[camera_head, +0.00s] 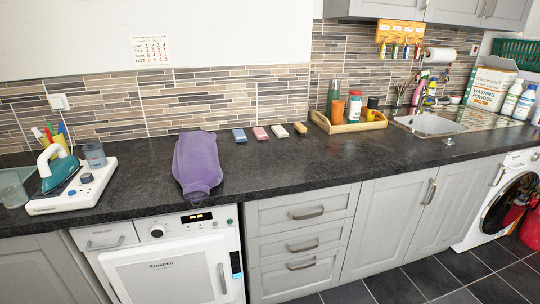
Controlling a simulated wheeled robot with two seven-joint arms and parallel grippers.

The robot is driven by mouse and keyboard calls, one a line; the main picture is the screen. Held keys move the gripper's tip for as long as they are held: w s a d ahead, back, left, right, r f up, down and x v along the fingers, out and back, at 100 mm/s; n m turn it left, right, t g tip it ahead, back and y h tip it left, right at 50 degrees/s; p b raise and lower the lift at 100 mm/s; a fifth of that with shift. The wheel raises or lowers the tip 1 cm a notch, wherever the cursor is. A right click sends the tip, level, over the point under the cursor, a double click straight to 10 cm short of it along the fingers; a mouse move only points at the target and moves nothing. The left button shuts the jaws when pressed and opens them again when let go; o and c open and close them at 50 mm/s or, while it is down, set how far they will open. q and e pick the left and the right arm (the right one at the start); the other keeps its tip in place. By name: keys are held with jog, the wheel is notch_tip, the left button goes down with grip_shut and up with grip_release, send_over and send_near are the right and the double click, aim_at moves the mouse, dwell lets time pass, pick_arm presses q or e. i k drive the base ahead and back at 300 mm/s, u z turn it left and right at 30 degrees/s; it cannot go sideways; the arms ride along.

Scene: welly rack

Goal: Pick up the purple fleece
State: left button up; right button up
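The purple fleece (197,163) lies on the dark countertop (290,165), left of the middle of the head view. Neither of my grippers shows in the head view.
A wooden tray (348,124) and a sink (428,124) are farther right.

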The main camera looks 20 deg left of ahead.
aim_at(195, 165)
jog(key=z, duration=1.1)
jog(key=i, duration=3.3)
jog(key=u, duration=3.3)
jog(key=i, duration=0.45)
jog(key=u, duration=0.1)
